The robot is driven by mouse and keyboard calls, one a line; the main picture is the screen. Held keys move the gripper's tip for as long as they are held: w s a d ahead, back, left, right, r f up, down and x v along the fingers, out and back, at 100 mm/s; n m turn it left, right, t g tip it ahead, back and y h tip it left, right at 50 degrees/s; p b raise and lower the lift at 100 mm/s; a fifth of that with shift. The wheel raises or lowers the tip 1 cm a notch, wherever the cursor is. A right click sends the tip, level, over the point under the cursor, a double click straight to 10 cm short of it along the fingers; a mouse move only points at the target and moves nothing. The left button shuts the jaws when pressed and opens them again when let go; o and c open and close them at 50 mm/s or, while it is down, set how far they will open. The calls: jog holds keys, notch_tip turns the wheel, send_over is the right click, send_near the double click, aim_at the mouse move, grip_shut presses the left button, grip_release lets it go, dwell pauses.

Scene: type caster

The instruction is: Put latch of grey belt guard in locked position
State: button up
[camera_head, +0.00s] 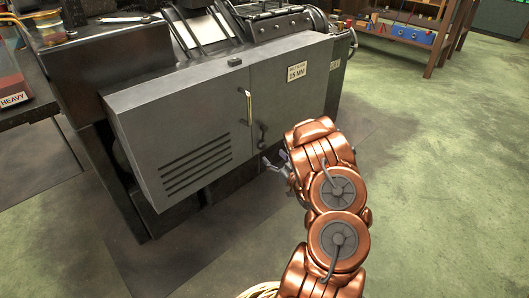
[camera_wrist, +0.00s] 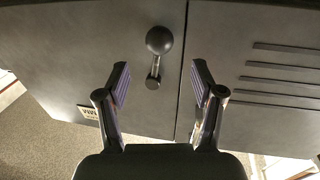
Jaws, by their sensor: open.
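The grey belt guard (camera_head: 215,120) is a wide two-panel cover on the front of the machine; in the wrist view its panel (camera_wrist: 250,35) fills most of the picture. The latch (camera_head: 262,134) is a small dark lever on the right panel, beside the seam, hanging downward in the head view. In the wrist view, the latch's round knob (camera_wrist: 160,40) points up from its pivot. My gripper (camera_head: 273,163) is just in front of the guard, below and right of the latch. In the wrist view my gripper (camera_wrist: 160,80) is open and empty, its fingers either side of the pivot; contact cannot be told.
A brass handle (camera_head: 248,107) stands on the guard above and left of the latch. Louvre slots (camera_head: 197,165) are in the left panel. A "15 MM" plate (camera_head: 297,73) is at the upper right. Green floor (camera_head: 430,180) is clear to the right.

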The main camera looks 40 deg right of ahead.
aim_at(265, 148)
jog(key=b+x, duration=0.2)
jog(key=x, duration=0.5)
jog(key=shift+w, duration=0.2)
jog(key=shift+c, duration=0.4)
grip_shut()
